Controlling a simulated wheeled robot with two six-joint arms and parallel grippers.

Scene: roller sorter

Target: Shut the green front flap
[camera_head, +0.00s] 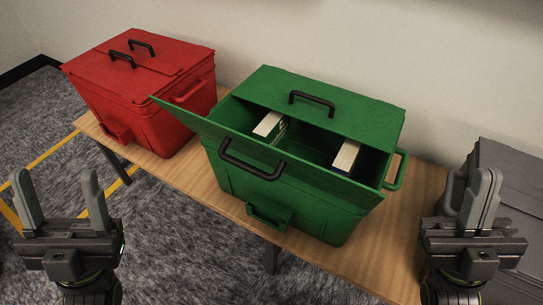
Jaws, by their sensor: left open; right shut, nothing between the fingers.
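The green bin (285,205) stands on a wooden table. Its front flap (315,180) is open, slanting outward on my side, with a black handle (250,162) on its face. The flap's left corner sticks out towards the red bin. The rear flap (335,95) lies over the back of the opening. Pale-topped items (268,124) show inside. My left gripper (61,198) is open and empty, well to the left of the green bin and nearer to me. My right gripper (479,200) is shut and empty, right of the green bin and apart from it.
A red bin (155,110) with its lid flaps shut stands on the table (175,173) to the left. A grey container (512,165) is at the right edge, behind my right gripper. A wall rises behind. The front of the table is mostly clear.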

